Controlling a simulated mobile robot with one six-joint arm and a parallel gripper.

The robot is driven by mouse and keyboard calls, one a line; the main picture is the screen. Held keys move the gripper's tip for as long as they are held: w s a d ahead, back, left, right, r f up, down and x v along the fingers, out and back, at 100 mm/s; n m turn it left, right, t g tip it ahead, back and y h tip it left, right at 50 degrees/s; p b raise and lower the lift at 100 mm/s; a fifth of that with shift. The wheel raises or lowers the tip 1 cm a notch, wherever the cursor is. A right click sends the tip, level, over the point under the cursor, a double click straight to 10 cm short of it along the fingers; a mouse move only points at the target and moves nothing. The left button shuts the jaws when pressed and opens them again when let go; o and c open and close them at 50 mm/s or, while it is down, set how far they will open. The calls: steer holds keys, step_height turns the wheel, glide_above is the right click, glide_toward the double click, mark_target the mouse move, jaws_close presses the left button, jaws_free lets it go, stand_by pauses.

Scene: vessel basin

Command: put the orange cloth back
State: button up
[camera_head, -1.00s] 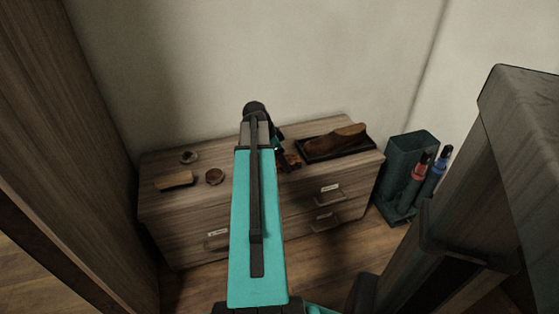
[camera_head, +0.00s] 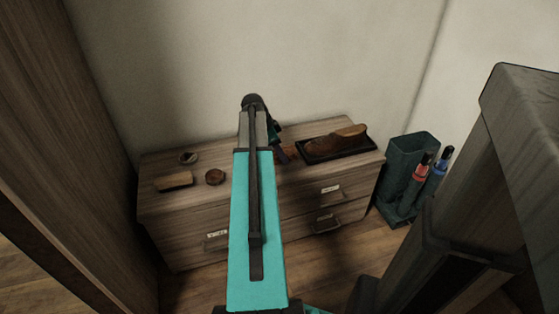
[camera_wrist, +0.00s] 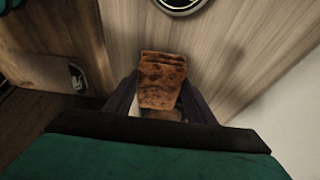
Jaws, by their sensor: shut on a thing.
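The orange cloth (camera_wrist: 162,72), a folded rust-orange piece with dark mottling, sits between the two dark fingers of my gripper (camera_wrist: 160,98) in the wrist view. My gripper is shut on it. In the head view only a small orange-brown bit of the cloth (camera_head: 291,152) shows beside the gripper (camera_head: 284,154), over the dresser top (camera_head: 225,196). My teal arm hides much of that area. I cannot tell whether the cloth touches the wood.
A brush lies in a dark tray (camera_head: 316,157) at the right of the dresser top. A green bin (camera_head: 407,163) stands right of the dresser.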

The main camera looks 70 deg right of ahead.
steer(key=shift+f+b, duration=0.55)
steer(key=shift+f, duration=1.2)
steer(key=shift+f, duration=0.15)
steer(key=o, duration=0.9)
steer(key=shift+o, duration=0.2)
steer(key=p+v, duration=0.2)
steer(key=v, duration=1)
steer(key=shift+s+r+p, duration=0.1)
steer(key=shift+r+p, duration=0.1)
steer(key=shift+p, duration=0.1)
